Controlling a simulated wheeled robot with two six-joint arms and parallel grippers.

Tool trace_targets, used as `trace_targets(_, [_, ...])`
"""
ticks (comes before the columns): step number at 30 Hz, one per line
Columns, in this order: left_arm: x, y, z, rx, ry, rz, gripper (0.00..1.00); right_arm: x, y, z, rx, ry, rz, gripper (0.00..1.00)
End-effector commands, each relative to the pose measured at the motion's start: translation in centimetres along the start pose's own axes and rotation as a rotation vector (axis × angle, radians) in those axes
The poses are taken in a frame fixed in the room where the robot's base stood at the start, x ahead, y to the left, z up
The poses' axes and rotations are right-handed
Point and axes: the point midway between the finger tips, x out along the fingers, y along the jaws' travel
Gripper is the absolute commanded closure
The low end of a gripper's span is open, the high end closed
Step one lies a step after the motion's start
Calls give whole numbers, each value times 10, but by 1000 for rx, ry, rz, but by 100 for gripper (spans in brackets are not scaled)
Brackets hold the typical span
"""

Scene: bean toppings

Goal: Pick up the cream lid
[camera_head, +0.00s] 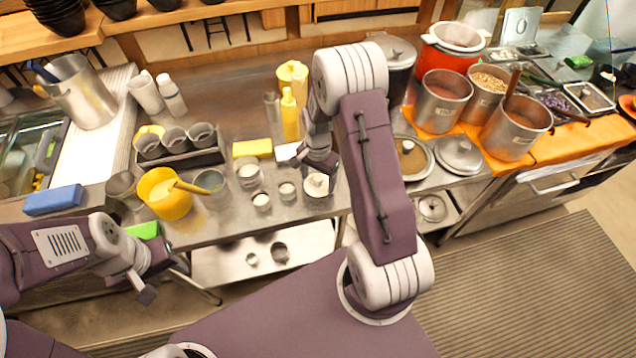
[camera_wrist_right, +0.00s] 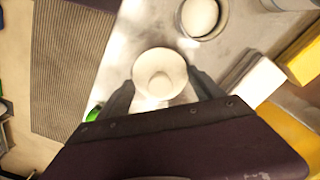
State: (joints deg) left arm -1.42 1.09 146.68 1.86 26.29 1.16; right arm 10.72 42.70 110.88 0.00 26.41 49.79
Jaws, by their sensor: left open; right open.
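The cream lid (camera_head: 317,181) is round with a small knob and sits on a small container near the counter's front edge. In the right wrist view the lid (camera_wrist_right: 158,65) shows from above. My right gripper (camera_head: 320,166) is just over it; in the right wrist view its open fingers (camera_wrist_right: 163,95) stand either side of the lid's near part. I cannot tell whether they touch it. My left gripper (camera_head: 148,280) is open and empty, low at the left, in front of the counter.
Small jars (camera_head: 261,201) stand left of the lid. A yellow pot (camera_head: 166,203) and a yellow block (camera_head: 252,148) are further left and behind. A pan lid (camera_head: 459,155) and metal pots (camera_head: 441,101) are to the right. A lower shelf (camera_head: 305,255) lies below the counter.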

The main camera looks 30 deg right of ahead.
Motion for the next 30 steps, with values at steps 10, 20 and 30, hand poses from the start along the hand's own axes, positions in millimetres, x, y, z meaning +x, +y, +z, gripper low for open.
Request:
trace_targets(10, [0,0,0,0,0,0,53,0,0,0,0,-1,1,85])
trace_targets(20, [1,0,0,0,0,0,53,2,1,1,0,-4,4,93])
trace_targets(30, [3,0,0,0,0,0,53,-28,0,0,0,1,-1,93])
